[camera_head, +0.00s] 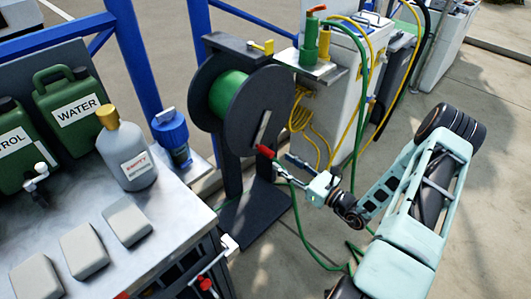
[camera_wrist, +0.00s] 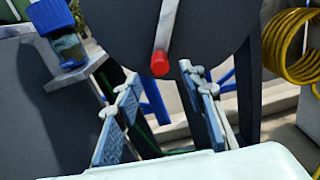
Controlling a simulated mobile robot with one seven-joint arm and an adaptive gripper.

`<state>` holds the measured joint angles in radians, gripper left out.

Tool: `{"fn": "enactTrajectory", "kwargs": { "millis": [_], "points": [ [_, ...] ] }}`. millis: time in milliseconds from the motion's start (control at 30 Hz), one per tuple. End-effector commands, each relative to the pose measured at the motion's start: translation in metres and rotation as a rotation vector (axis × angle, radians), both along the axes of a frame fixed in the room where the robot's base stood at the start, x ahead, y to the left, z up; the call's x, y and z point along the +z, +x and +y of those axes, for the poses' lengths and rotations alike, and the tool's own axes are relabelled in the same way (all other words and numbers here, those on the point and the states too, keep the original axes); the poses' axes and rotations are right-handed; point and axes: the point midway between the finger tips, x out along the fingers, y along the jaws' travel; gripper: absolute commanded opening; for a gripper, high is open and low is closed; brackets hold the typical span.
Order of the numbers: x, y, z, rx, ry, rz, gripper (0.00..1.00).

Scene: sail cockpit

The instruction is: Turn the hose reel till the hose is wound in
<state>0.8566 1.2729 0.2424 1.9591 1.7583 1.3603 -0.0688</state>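The hose reel (camera_head: 256,115) has two dark grey discs on a dark upright stand. Green hose (camera_head: 230,92) is wound between the discs, and more green hose (camera_head: 299,228) trails down to the ground. A pale crank arm with a red knob (camera_head: 265,151) is on the near disc, pointing downward. In the wrist view the red knob (camera_wrist: 160,63) lies just ahead of the fingertips, between their lines. My gripper (camera_head: 284,168) is open and empty, just right of and below the knob. It also shows in the wrist view (camera_wrist: 158,80), fingers spread apart. I cannot tell whether it touches the knob.
A workbench (camera_head: 185,222) with a bottle (camera_head: 124,155), green cans and grey blocks is on the left. A blue-capped jar (camera_head: 172,135) stands near the reel. A white cabinet (camera_head: 345,85) with yellow hose coils (camera_wrist: 285,45) is behind right. Floor around my arm is mostly clear.

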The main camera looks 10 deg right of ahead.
Motion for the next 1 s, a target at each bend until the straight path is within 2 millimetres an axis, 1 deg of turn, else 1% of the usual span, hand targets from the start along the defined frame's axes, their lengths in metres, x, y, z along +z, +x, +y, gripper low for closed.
{"fn": "enactTrajectory", "kwargs": {
  "millis": [33,200,300,433,600,867,1000],
  "points": [
    [-0.001,0.008,0.007,0.004,0.000,-0.002,0.37],
    [-0.002,0.035,0.027,0.005,0.000,0.001,0.37],
    [-0.002,0.049,0.037,0.004,0.000,0.001,0.37],
    [-0.002,0.062,0.046,0.004,-0.002,0.002,0.37],
    [-0.001,0.070,0.051,0.003,0.000,0.002,0.37],
    [-0.001,0.070,0.051,0.003,-0.001,0.003,0.37],
    [-0.001,0.070,0.051,0.003,-0.001,0.003,0.22]
  ]
}}
